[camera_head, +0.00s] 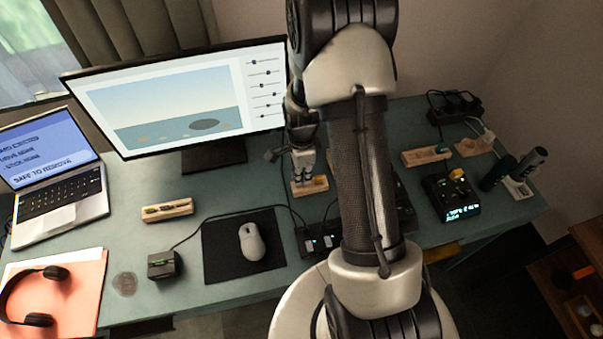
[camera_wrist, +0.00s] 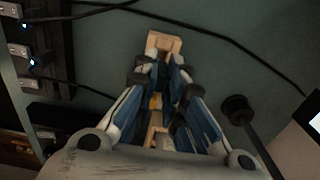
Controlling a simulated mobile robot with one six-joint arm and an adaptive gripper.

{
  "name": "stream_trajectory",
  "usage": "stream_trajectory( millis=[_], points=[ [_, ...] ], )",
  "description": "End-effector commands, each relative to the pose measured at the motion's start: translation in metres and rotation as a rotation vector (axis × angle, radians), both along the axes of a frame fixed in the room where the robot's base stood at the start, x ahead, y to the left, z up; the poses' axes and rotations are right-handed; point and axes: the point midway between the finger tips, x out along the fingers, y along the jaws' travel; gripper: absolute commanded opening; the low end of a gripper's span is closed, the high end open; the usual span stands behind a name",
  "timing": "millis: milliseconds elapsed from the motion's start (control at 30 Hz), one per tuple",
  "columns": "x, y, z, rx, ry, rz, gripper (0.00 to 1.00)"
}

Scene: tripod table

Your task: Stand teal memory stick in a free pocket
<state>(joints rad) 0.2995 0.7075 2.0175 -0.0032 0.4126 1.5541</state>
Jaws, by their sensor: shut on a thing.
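My gripper (camera_head: 304,172) is over a small wooden pocket block (camera_head: 318,186) in the middle of the desk, left of my arm. In the wrist view my gripper (camera_wrist: 165,72) is shut, with a dark teal piece, apparently the teal memory stick (camera_wrist: 162,76), between the fingertips. Most of the stick is hidden by the fingers, and I cannot tell whether it is inside a pocket. The wooden block (camera_wrist: 164,42) shows beyond and between the fingers. A yellow thing (camera_wrist: 155,102) shows in the block's line, partly hidden.
Another wooden block (camera_head: 167,210) with several small items lies left. A wooden block (camera_head: 421,158) with a green item stands right, near a black device (camera_head: 451,198). The monitor (camera_head: 190,95) stands close behind left. A mouse (camera_head: 251,242) and cables lie in front.

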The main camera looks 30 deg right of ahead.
Motion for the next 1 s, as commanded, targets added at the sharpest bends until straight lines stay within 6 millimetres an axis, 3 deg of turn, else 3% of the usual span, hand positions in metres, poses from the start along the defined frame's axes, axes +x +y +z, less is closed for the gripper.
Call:
stream_trajectory(
  millis=[1000],
  points=[
    [0.000, 0.000, -0.014, 0.000, 0.000, 0.000, 0.00]
  ],
)
